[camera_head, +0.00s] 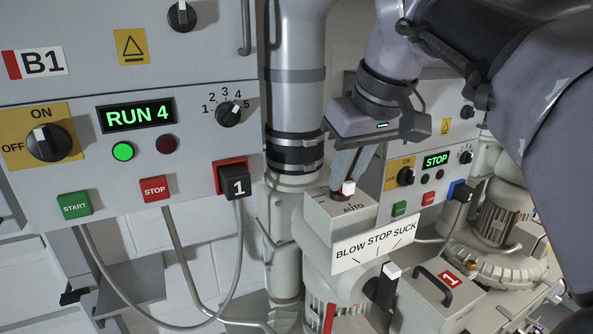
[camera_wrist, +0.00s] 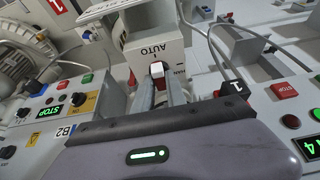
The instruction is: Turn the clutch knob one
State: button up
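The knob (camera_head: 347,188) has a white pointer tip with red beside it. It stands on a grey box (camera_head: 370,207) marked AUTO at centre right. The knob also shows in the wrist view (camera_wrist: 157,69), at the ends of my fingers. My gripper (camera_head: 341,184) reaches down to the knob from above. In the wrist view my gripper (camera_wrist: 160,85) has its two fingers apart, one on each side of the knob's line. Contact with the knob cannot be made out. The knob's base is partly hidden by the fingers in the head view.
A BLOW STOP SUCK plate (camera_head: 375,245) and a black lever with a white tip (camera_head: 384,285) stand below the box. Panel B1 (camera_head: 130,130) at left reads RUN 4. A second panel (camera_head: 436,160) at right reads STOP. Cables and pipes surround the box.

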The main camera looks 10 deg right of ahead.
grip_shut()
jog(key=shift+m, duration=0.3)
jog(key=m, duration=0.1)
jog(key=m+h, duration=0.1)
jog(key=m+p, duration=0.1)
jog(key=shift+a+r+m+h, duration=0.1)
jog(key=shift+a+m+h, duration=0.15)
jog(key=shift+m+h, duration=0.05)
jog(key=m+h+p, duration=0.1)
jog(key=m, duration=0.1)
jog(key=m+p, duration=0.1)
jog(key=m, duration=0.1)
jog(key=shift+a+m+h, duration=0.2)
jog(key=shift+m+h, duration=0.1)
jog(key=shift+h, duration=0.1)
jog(key=m+p, duration=0.1)
jog(key=m, duration=0.1)
jog(key=m+g+h+p, duration=0.1)
jog(key=m, duration=0.1)
jog(key=shift+w+a+m, duration=0.15)
jog(key=shift+m, duration=0.15)
jog(key=shift+w+m+g+h, duration=0.1)
jog(key=shift+m+g+h, duration=0.3)
jog(key=shift+m, duration=0.65)
jog(key=shift+w+m+g+h, duration=0.1)
jog(key=shift+m+g+h, duration=0.25)
jog(key=shift+m, duration=0.7)
